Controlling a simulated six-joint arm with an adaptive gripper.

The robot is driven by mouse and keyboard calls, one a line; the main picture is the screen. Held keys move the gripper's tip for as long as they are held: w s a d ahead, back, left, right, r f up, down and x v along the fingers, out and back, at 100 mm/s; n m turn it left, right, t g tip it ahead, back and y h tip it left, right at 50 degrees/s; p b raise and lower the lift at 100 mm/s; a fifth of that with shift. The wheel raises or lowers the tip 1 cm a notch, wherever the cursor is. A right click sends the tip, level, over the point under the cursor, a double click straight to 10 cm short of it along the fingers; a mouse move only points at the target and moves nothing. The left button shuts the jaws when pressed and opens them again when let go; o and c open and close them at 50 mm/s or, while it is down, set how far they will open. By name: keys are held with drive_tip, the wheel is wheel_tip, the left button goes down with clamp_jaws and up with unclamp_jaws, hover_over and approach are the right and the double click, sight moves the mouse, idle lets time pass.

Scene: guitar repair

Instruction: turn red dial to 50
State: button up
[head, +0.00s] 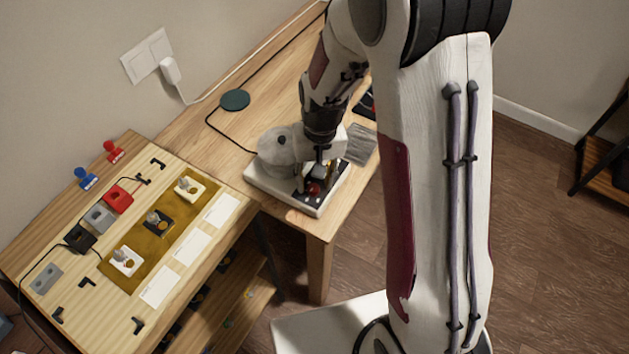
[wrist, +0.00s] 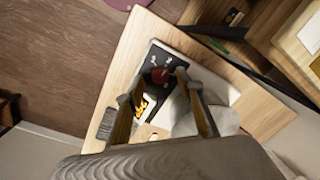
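The red dial (head: 313,188) sits on the black panel of a white-based machine on the wooden table. It also shows in the wrist view (wrist: 160,75) as a round red knob, between and slightly beyond my fingertips. My gripper (wrist: 158,86) is open, with one finger on each side of the dial's line and a clear gap between them. In the head view my gripper (head: 319,168) points down just above the dial. I cannot tell whether a finger touches it. The dial's scale and setting are too small to read.
The machine's rounded white body (head: 277,150) stands close beside my gripper. A grey pad (head: 361,144) lies to its right. A workbench at the left holds a mustard mat (head: 140,270), stamps and small pedals. A dark green disc (head: 235,100) lies toward the wall.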

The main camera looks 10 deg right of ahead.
sight(318, 187)
wheel_tip(318, 187, up, 10)
drive_tip(key=shift+d+r, duration=0.15)
drive_tip(key=shift+d, duration=0.15)
idle(0.3)
idle(0.5)
drive_tip(key=s+d+r+t, duration=0.2)
drive_tip(key=s+r, duration=0.5)
drive_tip(key=s, duration=0.2)
drive_tip(key=s+d+r+t, duration=0.2)
drive_tip(key=s+r+t, duration=0.1)
drive_tip(key=s+r, duration=0.5)
drive_tip(key=shift+s+r+n+t+h, duration=0.2)
drive_tip(key=shift+s+n+t+h, duration=0.15)
drive_tip(key=shift+s, duration=0.45)
